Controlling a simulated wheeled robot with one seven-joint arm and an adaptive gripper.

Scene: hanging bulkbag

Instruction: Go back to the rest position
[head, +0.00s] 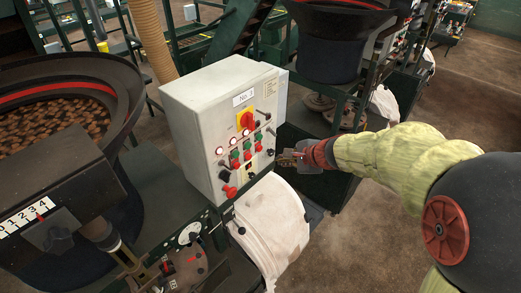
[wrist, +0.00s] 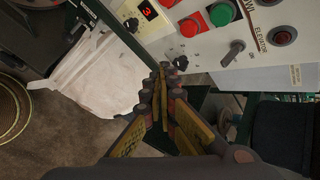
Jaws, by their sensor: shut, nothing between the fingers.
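My gripper (head: 287,158) is at the end of my arm, which reaches in from the right in the head view. It is just right of the lower part of a white control box (head: 205,115). In the wrist view my gripper (wrist: 163,75) has its fingers together and holds nothing. Its tips are close below the box's panel (wrist: 210,60), near a black knob (wrist: 181,62); whether they touch it cannot be told. A white bulk bag (head: 270,225) hangs below the box, and it also shows in the wrist view (wrist: 95,75) left of the fingers.
A round hopper (head: 125,80) with brown pieces stands at the left. A dark machine with a dial (head: 190,234) is at the lower left. Another dark hopper (head: 330,45) stands behind the box. Brown floor (head: 370,240) is open at the lower right, below my arm.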

